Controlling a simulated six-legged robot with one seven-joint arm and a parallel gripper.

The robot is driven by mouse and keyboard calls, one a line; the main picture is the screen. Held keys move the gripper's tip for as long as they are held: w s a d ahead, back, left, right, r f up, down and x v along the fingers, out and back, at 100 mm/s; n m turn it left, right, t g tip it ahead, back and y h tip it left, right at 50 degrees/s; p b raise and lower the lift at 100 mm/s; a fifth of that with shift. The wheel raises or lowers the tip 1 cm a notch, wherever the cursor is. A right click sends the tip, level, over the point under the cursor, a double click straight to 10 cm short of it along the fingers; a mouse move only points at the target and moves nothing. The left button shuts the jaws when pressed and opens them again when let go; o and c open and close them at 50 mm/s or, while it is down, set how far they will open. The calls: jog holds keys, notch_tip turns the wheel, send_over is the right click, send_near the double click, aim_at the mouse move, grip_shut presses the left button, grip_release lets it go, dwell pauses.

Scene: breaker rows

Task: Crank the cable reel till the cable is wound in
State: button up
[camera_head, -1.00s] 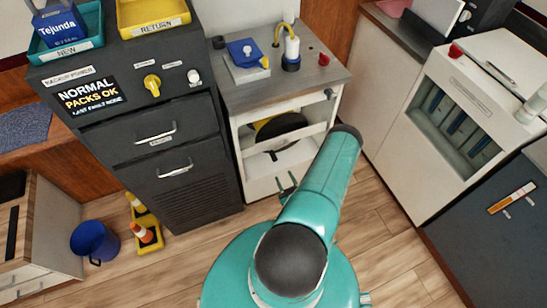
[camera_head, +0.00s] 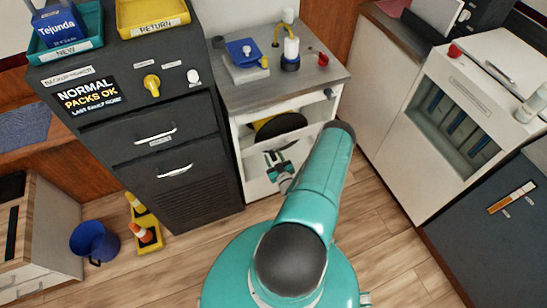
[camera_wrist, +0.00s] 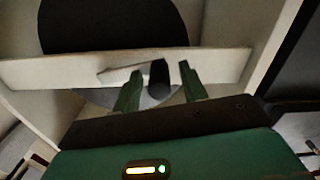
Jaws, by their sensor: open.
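The cable reel (camera_head: 283,126) is a dark disc inside the open front of a white cabinet, partly hidden behind a pale crossbar. It also fills the top of the wrist view (camera_wrist: 110,24). A pale crank arm (camera_wrist: 122,71) with a dark upright handle (camera_wrist: 159,80) shows in front of the crossbar. My gripper (camera_head: 276,157) is at the cabinet opening, below the reel. In the wrist view my gripper (camera_wrist: 160,74) is open, with one green finger on each side of the handle; I cannot tell whether either touches it. I cannot make out the cable.
The white cabinet (camera_head: 235,135) has side walls and a crossbar (camera_wrist: 40,70) close to my fingers. A dark drawer unit (camera_head: 190,190) stands directly left. A white unit with a window (camera_head: 400,140) is at right. A blue bucket (camera_head: 95,242) stands on the floor.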

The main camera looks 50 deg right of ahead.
grip_shut()
jog(key=shift+r, duration=0.1)
notch_tip(320, 180, up, 3)
jog(key=m, duration=0.4)
jog(key=r+m, duration=0.2)
jog(key=m, duration=0.1)
jog(key=shift+s+d, duration=0.2)
jog(key=shift+d, duration=0.15)
jog(key=s+d+r+m, duration=0.3)
jog(key=d+m, duration=0.3)
jog(key=m, duration=0.7)
jog(key=shift+s+d+r, duration=0.15)
jog(key=shift+s+r, duration=0.25)
jog(key=shift+r, duration=0.15)
